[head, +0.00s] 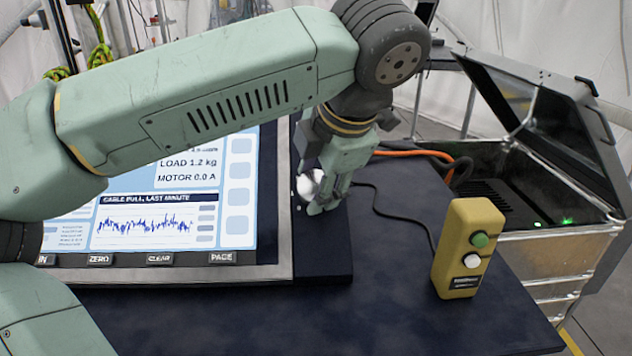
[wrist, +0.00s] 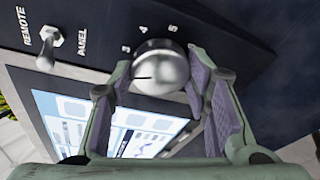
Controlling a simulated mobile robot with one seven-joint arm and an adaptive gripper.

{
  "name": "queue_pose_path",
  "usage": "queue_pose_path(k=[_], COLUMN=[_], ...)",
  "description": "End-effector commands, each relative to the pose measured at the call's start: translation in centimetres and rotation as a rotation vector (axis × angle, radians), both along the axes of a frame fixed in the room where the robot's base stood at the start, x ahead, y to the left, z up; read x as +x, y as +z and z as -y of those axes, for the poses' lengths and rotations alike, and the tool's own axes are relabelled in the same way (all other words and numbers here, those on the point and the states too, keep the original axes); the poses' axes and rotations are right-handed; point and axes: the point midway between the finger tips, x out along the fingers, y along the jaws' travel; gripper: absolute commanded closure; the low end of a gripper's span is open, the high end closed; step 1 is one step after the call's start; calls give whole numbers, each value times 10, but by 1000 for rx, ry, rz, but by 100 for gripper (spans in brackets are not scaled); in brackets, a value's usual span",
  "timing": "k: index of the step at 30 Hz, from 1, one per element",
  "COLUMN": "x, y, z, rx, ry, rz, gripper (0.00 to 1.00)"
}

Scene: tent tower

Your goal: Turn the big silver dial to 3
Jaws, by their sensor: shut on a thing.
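The big silver dial (wrist: 165,62) is a round, shiny knob on the dark panel in the wrist view. In the head view a bit of the dial (head: 309,184) shows between my fingers. A thin black line on its face points left in the wrist view, below the printed 3 (wrist: 126,49). The printed 4 and 5 lie further round its upper edge. My gripper (wrist: 158,66) has one finger on each side of the dial and is shut on it. The left finger hides the panel where the line points.
A toggle switch (wrist: 48,50) marked REMOTE and PANEL sits left of the dial in the wrist view. A screen (head: 190,190) stands beside the dial. A yellow button box (head: 467,250) stands on the dark table (head: 400,310), with cables behind it.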

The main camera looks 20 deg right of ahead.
Motion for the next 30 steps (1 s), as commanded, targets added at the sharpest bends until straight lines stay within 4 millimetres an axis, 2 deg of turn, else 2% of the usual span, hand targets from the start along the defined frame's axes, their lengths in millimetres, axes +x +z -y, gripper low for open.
queue_pose_path(k=[12,30], x=[-1,-1], y=[0,0], z=[1,1], rx=[156,204], ry=[-229,-300], rz=[34,43], gripper=[84,84])
